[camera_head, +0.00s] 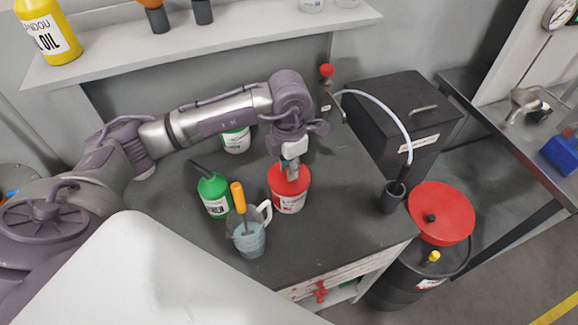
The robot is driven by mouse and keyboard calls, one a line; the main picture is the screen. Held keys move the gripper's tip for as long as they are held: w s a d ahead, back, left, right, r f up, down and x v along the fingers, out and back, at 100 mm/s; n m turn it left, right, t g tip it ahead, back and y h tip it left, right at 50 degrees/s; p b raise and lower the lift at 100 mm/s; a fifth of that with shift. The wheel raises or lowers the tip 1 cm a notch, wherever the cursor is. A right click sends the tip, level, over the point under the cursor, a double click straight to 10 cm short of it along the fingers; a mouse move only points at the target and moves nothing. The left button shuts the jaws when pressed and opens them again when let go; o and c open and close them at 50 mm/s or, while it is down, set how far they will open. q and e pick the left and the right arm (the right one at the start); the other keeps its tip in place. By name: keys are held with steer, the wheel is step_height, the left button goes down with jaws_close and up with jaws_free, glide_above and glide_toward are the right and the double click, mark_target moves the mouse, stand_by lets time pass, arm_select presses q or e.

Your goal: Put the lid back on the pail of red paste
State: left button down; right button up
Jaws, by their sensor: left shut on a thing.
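The red pail (290,202) with a white label stands upright on the dark bench top. My left gripper (291,173) comes down from above and is right over the pail's top. It is shut on what looks like the red lid (276,176), at the pail's mouth. The fingers cover the middle of the lid, and I cannot tell whether it is fully seated on the rim. No paste shows. My right gripper is not in view.
A green bottle (214,194) and a clear jug (249,240) with an orange-handled tool stand left of the pail. A green-and-white container (236,140) is behind. A black cup (391,199), a dark box (402,115) and a drum with a red cover (441,208) lie right.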

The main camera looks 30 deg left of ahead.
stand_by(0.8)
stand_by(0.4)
arm_select(q)
steer(key=c, duration=1)
jaws_free()
steer(key=shift+o, duration=0.5)
steer(key=o, duration=0.4)
steer(key=shift+r, duration=0.1)
steer(key=shift+r+p, duration=1.65)
steer(key=shift+r, duration=1.8)
